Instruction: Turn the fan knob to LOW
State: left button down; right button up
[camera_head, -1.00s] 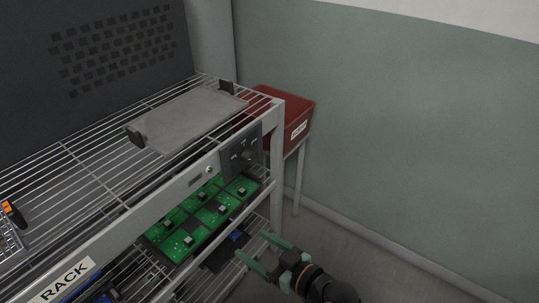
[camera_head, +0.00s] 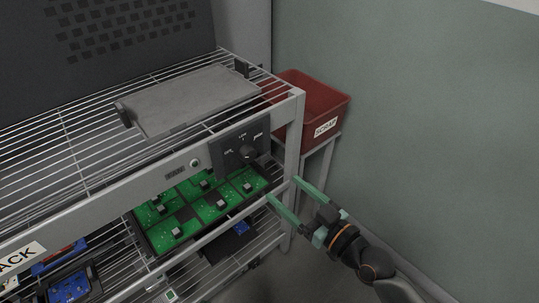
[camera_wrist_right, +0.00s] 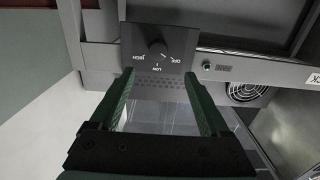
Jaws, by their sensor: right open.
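The fan knob (camera_head: 250,152) is a dark round knob on a dark panel (camera_head: 224,160) on the rack's front rail, near its right end. The panel is marked OFF, LOW and HIGH. The knob also shows in the right wrist view (camera_wrist_right: 157,48), upside down, with LOW between HIGH and OFF. I cannot tell surely where its pointer stands. My right gripper (camera_head: 282,189) is open and empty, below and right of the knob, apart from it. In the right wrist view its green fingers (camera_wrist_right: 159,78) straddle the line toward the knob. My left gripper is not in view.
The wire rack (camera_head: 295,120) carries a grey tray (camera_head: 190,98) on top and green circuit boards (camera_head: 208,205) below the rail. A red SCRAP bin (camera_head: 325,103) stands behind the rack's right end. The wall is at the right, with free room before it.

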aim_at(251, 157)
jog(key=x, duration=1.2)
jog(key=shift+w+r+b, duration=0.1)
jog(key=shift+w+b, duration=0.2)
jog(key=shift+w, duration=0.05)
grip_shut()
